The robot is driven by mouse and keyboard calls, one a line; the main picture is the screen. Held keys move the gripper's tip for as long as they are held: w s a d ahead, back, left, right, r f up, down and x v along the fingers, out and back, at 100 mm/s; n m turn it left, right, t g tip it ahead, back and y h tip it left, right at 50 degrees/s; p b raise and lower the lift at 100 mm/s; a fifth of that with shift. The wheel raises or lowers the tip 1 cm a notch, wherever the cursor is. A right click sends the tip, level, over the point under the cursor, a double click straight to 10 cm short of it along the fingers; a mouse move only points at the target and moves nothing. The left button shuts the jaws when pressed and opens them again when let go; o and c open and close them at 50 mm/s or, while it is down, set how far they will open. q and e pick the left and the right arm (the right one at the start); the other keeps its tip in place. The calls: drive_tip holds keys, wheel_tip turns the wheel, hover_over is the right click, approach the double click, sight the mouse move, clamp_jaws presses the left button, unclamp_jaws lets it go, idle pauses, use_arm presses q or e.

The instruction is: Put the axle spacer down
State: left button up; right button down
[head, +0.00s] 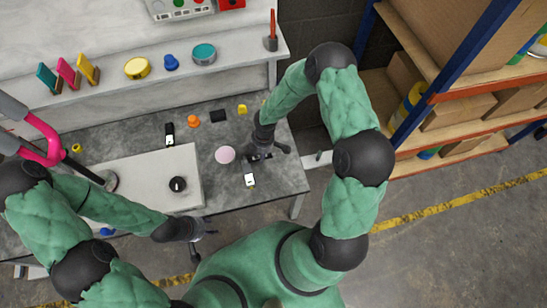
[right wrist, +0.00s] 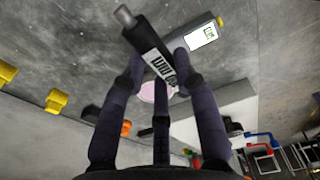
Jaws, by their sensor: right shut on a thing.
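My right gripper (right wrist: 157,72) is shut on a dark bar with a white printed label and a grey end, which I take to be the axle spacer (right wrist: 138,36). The bar lies tilted across the fingertips in the right wrist view, with the grey table (right wrist: 75,35) behind it. In the head view my right gripper (head: 262,155) is over the right part of the table, just right of a pink disc (head: 225,155); the held bar is hard to make out there. My left gripper (head: 200,230) is by the table's front edge, its fingers too small to read.
A white-labelled piece (head: 250,181) lies close in front of my right gripper. A pale board (head: 150,165) carrying a black knob (head: 178,184) covers the table's left. Orange (head: 193,121), black (head: 218,115) and yellow (head: 242,109) pieces lie behind. A shelf rack (head: 440,150) stands right.

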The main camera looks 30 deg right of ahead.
drive_tip(key=d+f, duration=0.2)
drive_tip(key=d, duration=0.2)
drive_tip(key=b, duration=0.2)
hover_over(278, 159)
wheel_tip(278, 159, down, 5)
drive_tip(key=shift+a, duration=0.15)
drive_tip(key=f, duration=0.1)
drive_tip(key=f+b, duration=0.1)
drive_tip(key=f, duration=0.2)
drive_tip(key=shift+d+b, duration=0.35)
drive_tip(key=shift+b, duration=0.05)
drive_tip(key=shift+r, duration=0.15)
drive_tip(key=shift+f, duration=0.25)
drive_tip(key=c, duration=0.9)
unclamp_jaws()
drive_tip(key=shift+c, duration=0.2)
drive_tip(key=shift+r, duration=0.1)
